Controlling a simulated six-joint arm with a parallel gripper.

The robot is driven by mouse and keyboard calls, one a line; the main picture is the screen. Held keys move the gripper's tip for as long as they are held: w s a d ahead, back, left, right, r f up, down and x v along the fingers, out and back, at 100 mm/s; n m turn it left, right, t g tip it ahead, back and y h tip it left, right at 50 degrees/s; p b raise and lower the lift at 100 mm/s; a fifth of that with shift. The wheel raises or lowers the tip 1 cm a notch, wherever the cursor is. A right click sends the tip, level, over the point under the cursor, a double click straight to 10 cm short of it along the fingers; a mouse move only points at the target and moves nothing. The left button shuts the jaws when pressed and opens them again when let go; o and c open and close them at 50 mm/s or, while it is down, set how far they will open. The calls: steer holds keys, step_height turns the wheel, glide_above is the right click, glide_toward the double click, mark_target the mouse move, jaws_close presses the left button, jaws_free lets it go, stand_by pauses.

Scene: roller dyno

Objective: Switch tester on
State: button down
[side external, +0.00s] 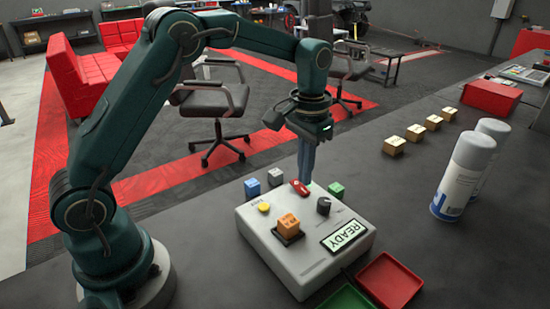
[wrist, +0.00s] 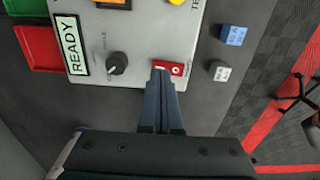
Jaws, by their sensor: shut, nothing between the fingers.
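The tester (side external: 300,262) is a light grey box on the dark bench, with a display (side external: 344,236) reading READY. A red switch (side external: 299,188) sits near its back edge; the wrist view shows it as a red plate (wrist: 177,69) with a small pale part. My gripper (side external: 306,180) points down, shut and empty, with its tips at the red switch. In the wrist view my fingertips (wrist: 162,72) overlap the switch's left part, so contact cannot be told. A black knob (side external: 323,206), a yellow button (side external: 264,208) and an orange block (side external: 288,223) in a dark socket are also on the tester.
Red (side external: 390,280) and green (side external: 346,298) trays lie in front. Several gold blocks (side external: 394,146) and two spray cans (side external: 464,175) stand to the right.

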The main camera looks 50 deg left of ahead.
steer(key=shift+r, duration=2.65)
step_height(320, 180, up, 6)
steer(key=t, duration=0.2)
glide_above(304, 190)
steer(key=s, duration=0.2)
steer(key=s+r+t, duration=0.2)
steer(key=s+r, duration=0.1)
steer(key=s, duration=0.4)
steer(key=s+f+t, duration=0.1)
steer(key=s+f, duration=0.6)
steer(key=s, duration=0.2)
steer(key=shift+s+d+t, duration=0.3)
steer(key=shift+s+d, duration=0.05)
steer(key=shift+s, duration=0.05)
